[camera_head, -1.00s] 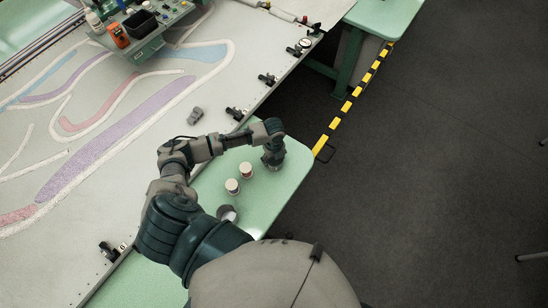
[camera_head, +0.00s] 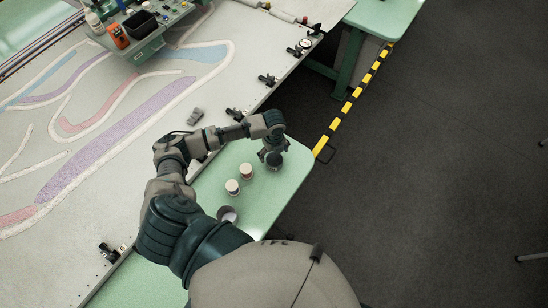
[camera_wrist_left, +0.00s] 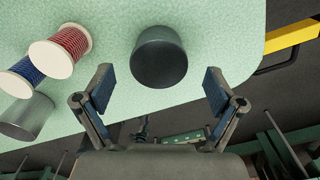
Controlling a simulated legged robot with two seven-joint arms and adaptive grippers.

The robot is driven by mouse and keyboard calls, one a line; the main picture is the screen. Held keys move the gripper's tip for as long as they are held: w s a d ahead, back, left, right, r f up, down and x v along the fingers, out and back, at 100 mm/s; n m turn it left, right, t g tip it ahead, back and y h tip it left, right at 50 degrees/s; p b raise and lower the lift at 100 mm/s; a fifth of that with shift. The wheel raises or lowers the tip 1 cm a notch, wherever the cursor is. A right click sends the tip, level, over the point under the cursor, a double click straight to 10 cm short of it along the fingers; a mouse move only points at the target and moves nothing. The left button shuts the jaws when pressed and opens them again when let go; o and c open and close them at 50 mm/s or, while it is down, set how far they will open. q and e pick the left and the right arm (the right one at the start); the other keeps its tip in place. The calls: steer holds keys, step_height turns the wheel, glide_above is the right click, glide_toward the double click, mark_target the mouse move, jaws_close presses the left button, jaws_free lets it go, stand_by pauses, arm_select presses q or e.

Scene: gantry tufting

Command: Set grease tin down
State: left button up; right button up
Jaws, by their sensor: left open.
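The grease tin, a dark round can, stands on the pale green table near its outer end; the left wrist view shows it (camera_wrist_left: 159,57) between and beyond the spread fingers, touching neither. In the head view its dark form (camera_head: 275,160) is just below my left gripper (camera_head: 271,148), which partly covers it. In the left wrist view my left gripper (camera_wrist_left: 160,92) is open, with a clear gap on both sides of the tin. My right gripper is not in view.
A red thread spool (camera_wrist_left: 62,50), a blue one (camera_wrist_left: 25,78) and a grey metal cup (camera_wrist_left: 27,115) stand beside the tin on the green table (camera_head: 290,180). The tufting cloth (camera_head: 150,60) with clamps along its edge lies left. Dark floor is right.

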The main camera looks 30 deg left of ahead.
mark_target(274, 157)
arm_select(q)
step_height(274, 157, up, 7)
stand_by(0.3)
stand_by(0.5)
